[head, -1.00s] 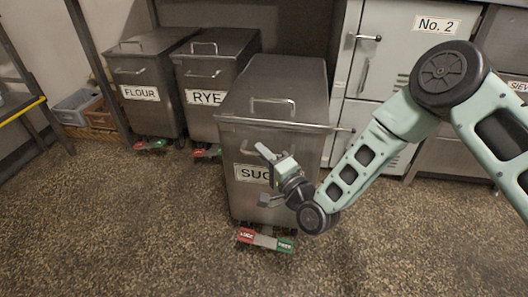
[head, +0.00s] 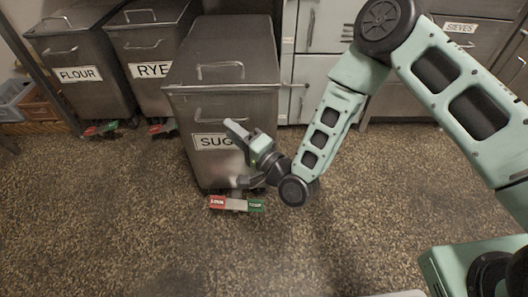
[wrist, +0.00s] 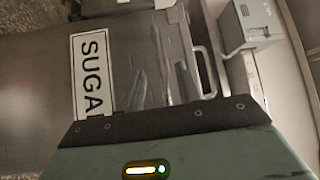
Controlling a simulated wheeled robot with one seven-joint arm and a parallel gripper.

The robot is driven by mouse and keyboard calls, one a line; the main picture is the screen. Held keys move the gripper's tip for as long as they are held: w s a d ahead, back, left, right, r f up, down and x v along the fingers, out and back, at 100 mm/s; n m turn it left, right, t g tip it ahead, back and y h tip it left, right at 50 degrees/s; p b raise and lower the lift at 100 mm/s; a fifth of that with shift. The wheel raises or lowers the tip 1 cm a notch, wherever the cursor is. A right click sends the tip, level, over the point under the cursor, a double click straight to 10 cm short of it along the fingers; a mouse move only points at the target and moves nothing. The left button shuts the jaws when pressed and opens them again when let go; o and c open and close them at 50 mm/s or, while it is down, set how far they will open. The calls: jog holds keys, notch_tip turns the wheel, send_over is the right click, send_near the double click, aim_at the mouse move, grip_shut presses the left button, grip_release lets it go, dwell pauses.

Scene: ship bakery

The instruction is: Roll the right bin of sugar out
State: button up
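The sugar bin (head: 225,95) is a grey metal bin with a lid handle (head: 220,71) and a bar handle (head: 220,115) on its front. Its label (head: 211,141), partly hidden by my gripper, starts "SUG". A foot pedal (head: 236,204) with a red left end and a green right end sits at its base.
The rye bin (head: 152,45) and flour bin (head: 80,60) stand to the left, farther back. Pale cabinets (head: 310,85) and grey drawers (head: 450,50) stand behind and to the right. The speckled floor (head: 140,220) in front is clear. Crates (head: 35,104) sit at far left.

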jog(key=p+v, duration=0.2)
jog(key=v, duration=0.9)
jog(key=shift+s+d, duration=0.25)
jog(key=shift+d, duration=0.05)
jog(key=shift+f, duration=0.1)
jog(key=w+a+r+n+g+h, duration=0.1)
jog(key=a+r+n+g+h, duration=0.15)
jog(key=a+n+g, duration=0.4)
jog(key=s+d+r+n+g+h, duration=0.8)
jog(key=s+d+r+n+h, duration=0.15)
jog(key=s+d+r, duration=0.75)
notch_tip(320, 180, up, 32)
jog(key=s+p, duration=0.1)
jog(key=p, duration=3.2)
jog(key=shift+a+r+m+h+p, duration=0.15)
jog(key=shift+r+m+h+p, duration=0.05)
jog(key=shift+m+h+p, duration=0.1)
